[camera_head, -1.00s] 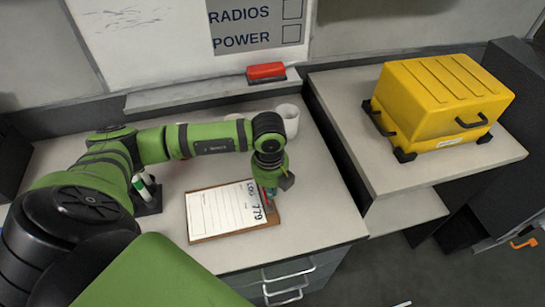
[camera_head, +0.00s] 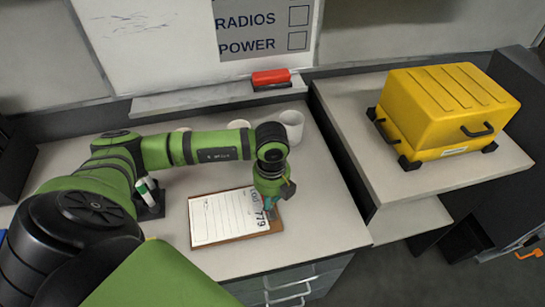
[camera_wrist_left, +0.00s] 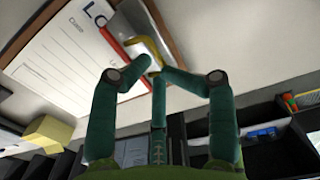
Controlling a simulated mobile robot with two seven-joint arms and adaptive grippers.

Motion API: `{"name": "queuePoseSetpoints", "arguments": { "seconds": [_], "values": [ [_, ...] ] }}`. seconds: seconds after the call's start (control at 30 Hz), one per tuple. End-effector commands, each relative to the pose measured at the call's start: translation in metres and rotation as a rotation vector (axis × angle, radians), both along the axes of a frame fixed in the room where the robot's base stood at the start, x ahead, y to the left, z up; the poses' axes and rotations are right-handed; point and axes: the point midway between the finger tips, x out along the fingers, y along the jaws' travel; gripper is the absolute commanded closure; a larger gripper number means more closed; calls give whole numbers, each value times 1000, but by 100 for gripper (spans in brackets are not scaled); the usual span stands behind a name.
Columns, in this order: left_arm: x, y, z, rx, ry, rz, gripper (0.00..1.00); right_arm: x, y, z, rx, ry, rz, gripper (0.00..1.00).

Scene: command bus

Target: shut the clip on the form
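The form, a lined white sheet (camera_head: 222,217), lies on a brown clipboard (camera_head: 238,237) on the counter; it also shows in the left wrist view (camera_wrist_left: 62,58). The clip (camera_wrist_left: 135,32) at the board's end has a metal plate, a yellow curved part and a red bar beside the sheet. My left gripper (camera_head: 271,208) points down over this end and hides much of the clip in the head view. In the left wrist view its teal fingertips (camera_wrist_left: 157,69) are drawn together right by the yellow part. I cannot tell whether they touch it. My right gripper is not in view.
A pen holder (camera_head: 149,200) stands left of the clipboard. White cups (camera_head: 292,127) stand behind my arm. A red eraser (camera_head: 271,78) sits on the whiteboard ledge. A yellow case (camera_head: 445,110) is on the right-hand counter. The counter right of the clipboard is clear.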

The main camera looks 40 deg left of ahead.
Motion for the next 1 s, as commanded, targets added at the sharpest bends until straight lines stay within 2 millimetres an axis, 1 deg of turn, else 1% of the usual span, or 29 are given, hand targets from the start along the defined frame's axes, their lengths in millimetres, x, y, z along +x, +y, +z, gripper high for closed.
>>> {"name": "queuePoseSetpoints", "arguments": {
  "seconds": [0.03, 0.27, 0.43, 1.0],
  "values": [
    [-4, 2, -4, 8, 12, 1, 69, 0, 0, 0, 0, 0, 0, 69],
    [-3, 2, -3, 6, 10, 0, 69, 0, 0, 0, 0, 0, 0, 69],
    [-2, 1, 2, 5, 7, 0, 69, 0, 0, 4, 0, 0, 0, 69],
    [0, 0, 62, -1, -1, -1, 69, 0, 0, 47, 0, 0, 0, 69]
  ]
}}
